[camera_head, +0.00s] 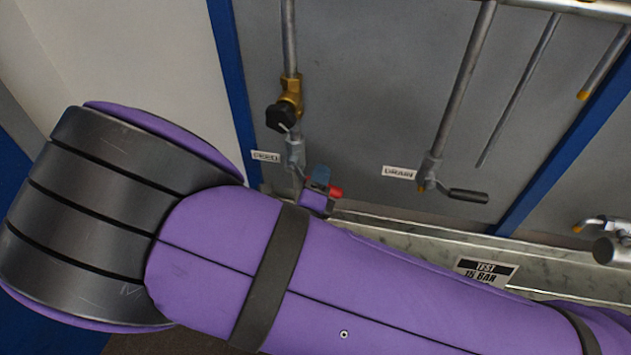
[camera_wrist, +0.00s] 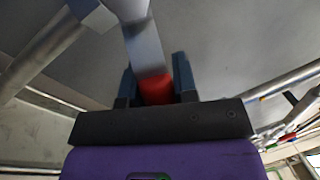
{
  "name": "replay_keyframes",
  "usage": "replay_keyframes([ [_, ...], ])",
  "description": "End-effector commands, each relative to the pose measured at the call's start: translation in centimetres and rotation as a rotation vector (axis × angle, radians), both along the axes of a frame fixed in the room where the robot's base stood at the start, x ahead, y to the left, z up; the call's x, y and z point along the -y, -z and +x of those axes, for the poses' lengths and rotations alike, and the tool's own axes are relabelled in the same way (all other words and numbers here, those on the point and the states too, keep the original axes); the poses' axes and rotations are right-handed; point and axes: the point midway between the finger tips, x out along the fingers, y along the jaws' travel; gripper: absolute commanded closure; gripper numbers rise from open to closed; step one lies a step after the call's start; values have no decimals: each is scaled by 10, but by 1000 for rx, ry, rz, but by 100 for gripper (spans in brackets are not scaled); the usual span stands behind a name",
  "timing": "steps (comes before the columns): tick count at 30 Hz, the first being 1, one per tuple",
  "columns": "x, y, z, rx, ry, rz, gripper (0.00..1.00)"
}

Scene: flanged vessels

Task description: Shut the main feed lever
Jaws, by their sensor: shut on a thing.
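The main feed lever has a red grip (camera_head: 336,191) and sits at the lower end of the pipe marked FEED (camera_head: 266,156). In the wrist view its red grip (camera_wrist: 157,91) is between the two dark fingers, and its flat grey metal arm (camera_wrist: 146,48) runs up out of them to a pale fitting. My gripper (camera_head: 319,178) is shut on the red grip; it also shows in the wrist view (camera_wrist: 156,82). The grey valve body (camera_head: 295,151) is above my gripper in the head view. My arm hides the area below.
A brass valve with a black knob (camera_head: 282,117) is higher on the feed pipe. A drain valve with a dark lever (camera_head: 468,196), labelled DRAIN (camera_head: 399,172), stands to the right. A metal trough (camera_head: 400,237) with a TEST 15 BAR plate (camera_head: 486,270) runs along below.

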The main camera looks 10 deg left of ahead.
Motion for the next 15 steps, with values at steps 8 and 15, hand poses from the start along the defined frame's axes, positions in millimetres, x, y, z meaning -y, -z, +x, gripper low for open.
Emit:
replay_keyframes([
  [8,1,-14,0,-16,-2,-192,100],
  [15,1,-20,0,-22,-2,-287,100],
])
